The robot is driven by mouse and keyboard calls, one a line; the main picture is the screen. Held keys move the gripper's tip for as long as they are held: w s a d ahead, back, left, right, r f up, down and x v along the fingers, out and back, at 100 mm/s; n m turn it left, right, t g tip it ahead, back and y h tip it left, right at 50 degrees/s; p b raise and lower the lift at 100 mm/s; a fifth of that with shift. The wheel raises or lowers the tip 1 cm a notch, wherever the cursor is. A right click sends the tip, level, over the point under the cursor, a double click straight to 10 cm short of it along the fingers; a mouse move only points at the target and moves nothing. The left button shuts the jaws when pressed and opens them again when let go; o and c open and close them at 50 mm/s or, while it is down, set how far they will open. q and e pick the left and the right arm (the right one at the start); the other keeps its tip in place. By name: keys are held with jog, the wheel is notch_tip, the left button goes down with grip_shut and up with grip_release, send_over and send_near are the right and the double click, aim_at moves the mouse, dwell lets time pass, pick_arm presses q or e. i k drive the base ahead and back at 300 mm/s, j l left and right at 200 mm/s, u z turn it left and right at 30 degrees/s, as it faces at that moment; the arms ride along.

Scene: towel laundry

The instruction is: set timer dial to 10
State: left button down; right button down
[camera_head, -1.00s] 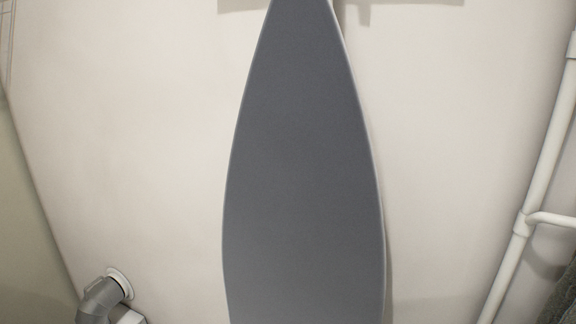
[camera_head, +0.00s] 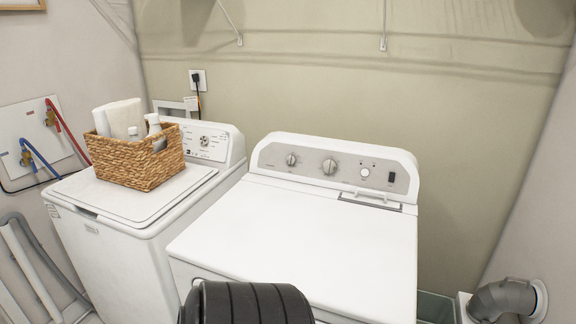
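The white dryer (camera_head: 310,235) stands in the middle, with a grey control panel along its back. The panel carries a large dial (camera_head: 329,166) and a smaller dial (camera_head: 291,159) to its left. A round light button (camera_head: 364,173) and a dark switch (camera_head: 391,177) are to the right. The washer (camera_head: 120,205) at left has its own dial (camera_head: 205,141). I cannot tell which dial is the timer, and the markings are too small to read. Neither of my grippers is in view.
A wicker basket (camera_head: 137,163) with white bottles and a towel or roll sits on the washer lid. The dryer top is clear. A grey duct (camera_head: 505,298) is at lower right. A black ribbed object (camera_head: 245,303) is at the bottom edge, in front of the dryer.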

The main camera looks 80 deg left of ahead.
aim_at(329, 167)
jog(key=u, duration=1.8)
